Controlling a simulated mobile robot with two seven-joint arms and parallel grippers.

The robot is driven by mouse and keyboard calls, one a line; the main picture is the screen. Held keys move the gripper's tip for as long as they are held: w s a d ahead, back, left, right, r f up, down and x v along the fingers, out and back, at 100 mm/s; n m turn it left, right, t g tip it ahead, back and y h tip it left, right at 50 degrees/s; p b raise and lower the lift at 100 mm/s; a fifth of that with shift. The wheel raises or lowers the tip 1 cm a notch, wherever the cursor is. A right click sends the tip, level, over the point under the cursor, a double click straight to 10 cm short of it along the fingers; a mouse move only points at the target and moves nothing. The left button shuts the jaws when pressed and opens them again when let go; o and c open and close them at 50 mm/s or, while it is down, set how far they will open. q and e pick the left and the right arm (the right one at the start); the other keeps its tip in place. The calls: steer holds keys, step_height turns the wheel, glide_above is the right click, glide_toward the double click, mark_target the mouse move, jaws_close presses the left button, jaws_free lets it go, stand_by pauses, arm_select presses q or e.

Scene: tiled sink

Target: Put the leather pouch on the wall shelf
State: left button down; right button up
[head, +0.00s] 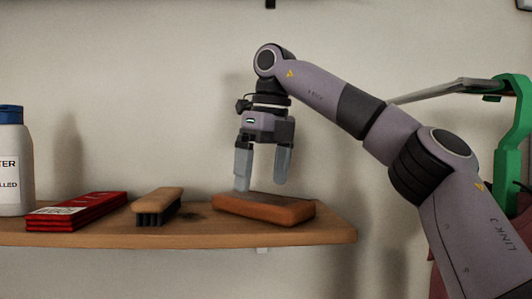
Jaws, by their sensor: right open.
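The leather pouch (265,210) is a brown, flat, rounded block lying on the right part of the wooden wall shelf (190,236), near its right end. My right gripper (263,188) points down from above, with its two grey fingers apart over the pouch. The fingertips are at or just above the pouch's top and rear edge; I cannot tell whether they touch it. Nothing is between the fingers. My left gripper does not show.
On the shelf, left of the pouch, are a wooden brush (157,204), red flat boxes (78,210) and a white bottle with a blue cap (14,165). A green stand or clamp (510,120) is at the right, behind my arm. The wall above the shelf is mostly clear.

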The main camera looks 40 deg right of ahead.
mark_target(266, 199)
steer(key=shift+s+r, duration=0.15)
steer(key=shift+r, duration=0.9)
steer(key=shift+s+r, duration=0.15)
steer(key=shift+r, duration=0.85)
